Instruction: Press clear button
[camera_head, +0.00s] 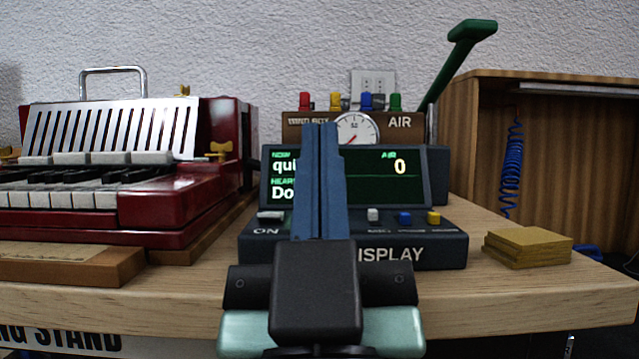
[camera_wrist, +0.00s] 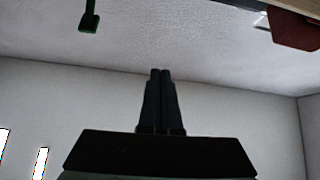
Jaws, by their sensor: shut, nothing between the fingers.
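The dark display box (camera_head: 425,252) stands on the wooden bench, with a lit screen (camera_head: 388,180) reading "AIR 0" on its right half. Along its front are a pale button (camera_head: 270,216) above "ON", a white button (camera_head: 373,214), a blue button (camera_head: 405,217) and a yellow button (camera_head: 433,217). Their small labels are too blurred to read, so I cannot tell which is clear. My gripper (camera_head: 321,128) is shut and empty, its blue fingers pointing up in front of the screen and hiding its middle. In the wrist view its dark fingers (camera_wrist: 161,74) are together.
A red keyboard instrument (camera_head: 150,230) stands at left. Behind the display is a brown box (camera_head: 297,130) with a gauge (camera_head: 356,131) and coloured knobs. A green lever (camera_head: 460,55) rises behind right. Yellow blocks (camera_head: 528,247) lie right of the display, near a wooden cabinet (camera_head: 580,150).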

